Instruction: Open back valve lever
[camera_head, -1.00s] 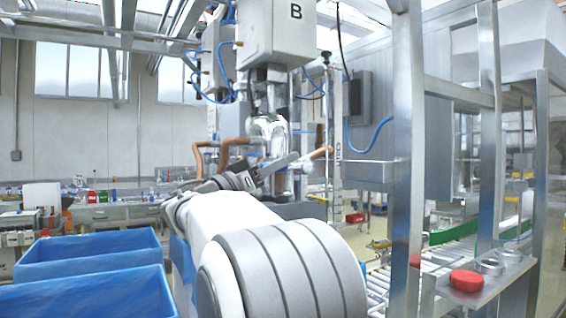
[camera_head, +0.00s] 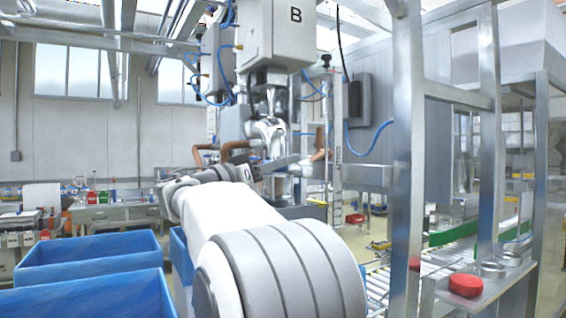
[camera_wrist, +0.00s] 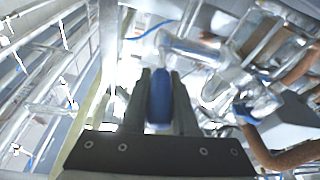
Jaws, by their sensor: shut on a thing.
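In the wrist view, the blue handle of the valve lever (camera_wrist: 160,102) lies between the two dark fingers of my gripper (camera_wrist: 161,76). The fingers are shut on it. The shiny metal valve body (camera_wrist: 195,47) shows just beyond and to the right of the handle. In the head view, my gripper (camera_head: 288,163) is at the silver valve pipework (camera_head: 268,132) below the box marked B (camera_head: 284,40). The lever itself cannot be made out there.
Blue crates (camera_head: 88,258) stand at the lower left. A steel post (camera_head: 403,150) rises to the right of my arm. A red lid (camera_head: 466,284) and a roller conveyor (camera_head: 455,256) are at the right. Copper-coloured pipes (camera_head: 234,147) run beside the valve.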

